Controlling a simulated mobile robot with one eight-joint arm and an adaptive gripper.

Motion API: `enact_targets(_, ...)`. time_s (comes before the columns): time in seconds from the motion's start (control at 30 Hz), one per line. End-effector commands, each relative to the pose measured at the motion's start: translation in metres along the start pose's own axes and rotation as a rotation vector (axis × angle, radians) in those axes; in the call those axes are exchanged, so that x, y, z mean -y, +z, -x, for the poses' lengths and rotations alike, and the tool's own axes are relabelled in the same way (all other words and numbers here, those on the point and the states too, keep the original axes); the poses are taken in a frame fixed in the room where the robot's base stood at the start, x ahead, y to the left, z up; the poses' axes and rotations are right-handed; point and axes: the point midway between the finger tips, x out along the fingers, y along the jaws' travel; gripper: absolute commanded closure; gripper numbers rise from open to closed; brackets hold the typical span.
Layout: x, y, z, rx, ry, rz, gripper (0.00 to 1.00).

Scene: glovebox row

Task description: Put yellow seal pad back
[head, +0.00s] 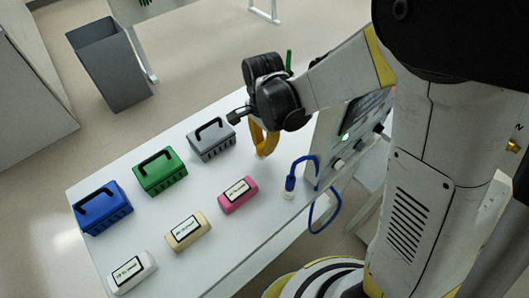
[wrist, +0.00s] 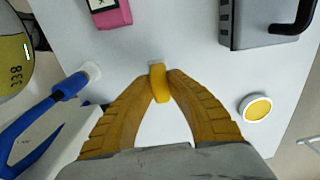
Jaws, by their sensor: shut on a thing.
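In the wrist view my gripper (wrist: 161,78) has its two tan fingers closed at their tips on a small yellow piece (wrist: 160,88), which looks like the yellow seal pad. The fingertips hide part of it, and I cannot tell whether it touches the table. A round white-rimmed disc with a yellow centre (wrist: 256,108) lies on the table to the right of the fingers. In the head view my gripper (head: 264,150) points down over the white table, right of the grey carrier; the held piece cannot be made out there.
Grey (head: 211,140), green (head: 160,171) and blue (head: 102,207) handled carriers stand along the white table (head: 148,222). Pink (head: 238,194), beige (head: 187,232) and white (head: 132,272) labelled blocks lie in front. A blue cable with a plug (head: 290,184) is near the panel at right.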

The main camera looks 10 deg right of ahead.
Motion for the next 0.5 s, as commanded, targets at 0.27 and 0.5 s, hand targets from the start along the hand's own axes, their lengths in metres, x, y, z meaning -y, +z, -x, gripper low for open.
enact_targets(0.27, 0.0, 0.0, -0.032, 0.0, 0.0, 0.0, 1.0)
enact_targets(0.5, 0.0, 0.0, -0.031, 0.0, 0.0, 0.0, 0.65)
